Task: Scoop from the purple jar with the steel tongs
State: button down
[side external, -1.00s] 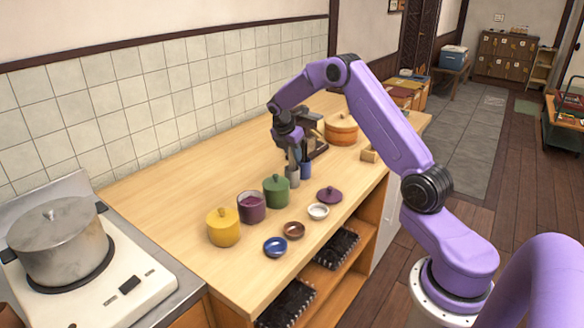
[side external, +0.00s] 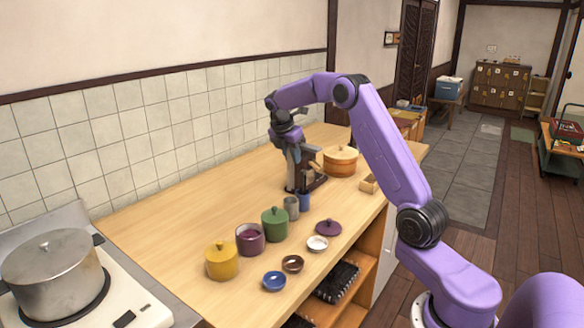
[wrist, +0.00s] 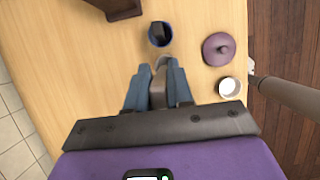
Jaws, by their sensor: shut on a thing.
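My gripper (side external: 294,157) is raised above the grey cup (side external: 291,208) and is shut on a slim grey-brown utensil (wrist: 157,94), apparently the steel tongs. Much of it is hidden by the fingers, and its lower end is hard to make out. The purple jar (side external: 250,241) stands open between the yellow and green jars, with purple contents showing. Its purple lid (side external: 328,227) lies on the counter to the right, and also shows in the wrist view (wrist: 216,52).
A yellow jar (side external: 222,262), green jar (side external: 275,224) and blue cup (side external: 304,200) stand nearby. Blue (side external: 274,281), brown (side external: 292,263) and white (side external: 317,243) dishes line the front. A dark wooden stand (side external: 314,182) is behind the cups. The counter's left side is clear.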

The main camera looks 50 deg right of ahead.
notch_tip(320, 180, up, 7)
jog(key=shift+f, duration=0.1)
jog(key=a, duration=2.1)
notch_tip(320, 180, down, 16)
jog(key=shift+d+f, duration=0.25)
jog(key=shift+d, duration=0.05)
jog(key=shift+s, duration=0.1)
jog(key=shift+a, duration=0.15)
jog(key=shift+d, duration=0.3)
jog(key=shift+a, duration=0.15)
dwell(0.5)
